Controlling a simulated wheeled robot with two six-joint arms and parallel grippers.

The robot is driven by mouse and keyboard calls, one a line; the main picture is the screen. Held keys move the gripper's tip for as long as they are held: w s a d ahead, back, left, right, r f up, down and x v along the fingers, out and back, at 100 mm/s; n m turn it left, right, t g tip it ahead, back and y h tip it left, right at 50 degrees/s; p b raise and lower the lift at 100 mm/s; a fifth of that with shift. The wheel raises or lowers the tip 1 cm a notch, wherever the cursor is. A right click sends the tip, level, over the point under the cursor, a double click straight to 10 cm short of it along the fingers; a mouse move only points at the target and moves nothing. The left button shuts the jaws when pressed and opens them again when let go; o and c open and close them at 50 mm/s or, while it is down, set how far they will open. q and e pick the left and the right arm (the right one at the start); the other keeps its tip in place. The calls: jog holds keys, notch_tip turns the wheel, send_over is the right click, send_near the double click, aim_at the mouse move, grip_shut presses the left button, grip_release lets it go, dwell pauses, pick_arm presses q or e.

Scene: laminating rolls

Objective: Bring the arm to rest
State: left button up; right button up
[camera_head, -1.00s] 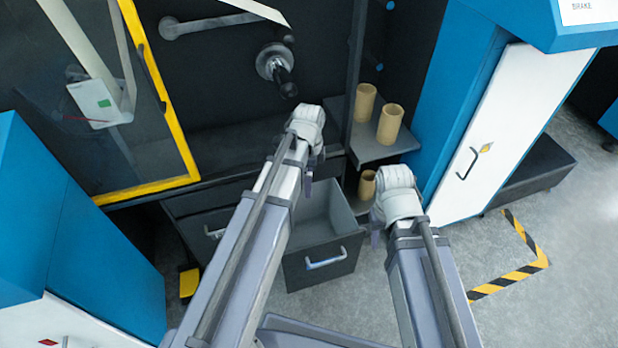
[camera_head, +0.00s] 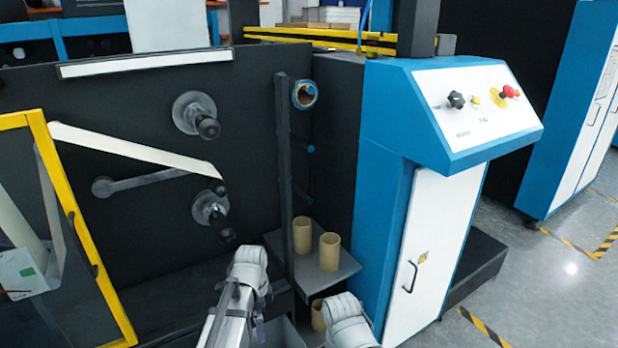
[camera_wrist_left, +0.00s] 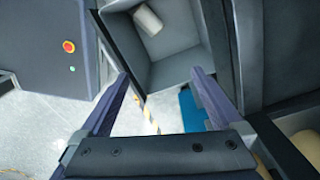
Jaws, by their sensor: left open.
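My left arm (camera_head: 243,285) comes up from the bottom of the head view, its wrist bent down in front of the black machine panel. My left gripper (camera_wrist_left: 165,88) shows in the left wrist view, with its two fingers wide apart and nothing between them. My right arm (camera_head: 347,323) shows only at its wrist, at the bottom edge of the head view; its gripper is out of sight. In the left wrist view, an open grey drawer (camera_wrist_left: 185,45) lies beyond the fingers with a pale cylinder (camera_wrist_left: 148,20) in it.
Two tan cores (camera_head: 330,252) (camera_head: 303,236) stand on a shelf (camera_head: 345,268), with another core (camera_head: 318,315) below. A blue cabinet (camera_head: 385,150) with a control panel stands to the right. A yellow-framed door (camera_head: 75,235) is at left.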

pick_arm(q)
jog(key=s+d+r+n+p, duration=0.3)
jog(key=s+r+p, duration=0.1)
jog(key=r+p, duration=0.3)
jog(key=s+d+r+n+p, duration=0.4)
jog(key=s+r+p, duration=0.1)
jog(key=r+p, duration=0.2)
jog(key=s+d+r+n+y+p, duration=0.1)
jog(key=s+d+r+n+p, duration=0.2)
jog(key=r+p, duration=0.4)
jog(key=shift+s+d+r+n, duration=0.3)
jog(key=shift+s+r+n, duration=0.2)
jog(key=shift+s+r, duration=0.35)
jog(key=shift+c, duration=0.3)
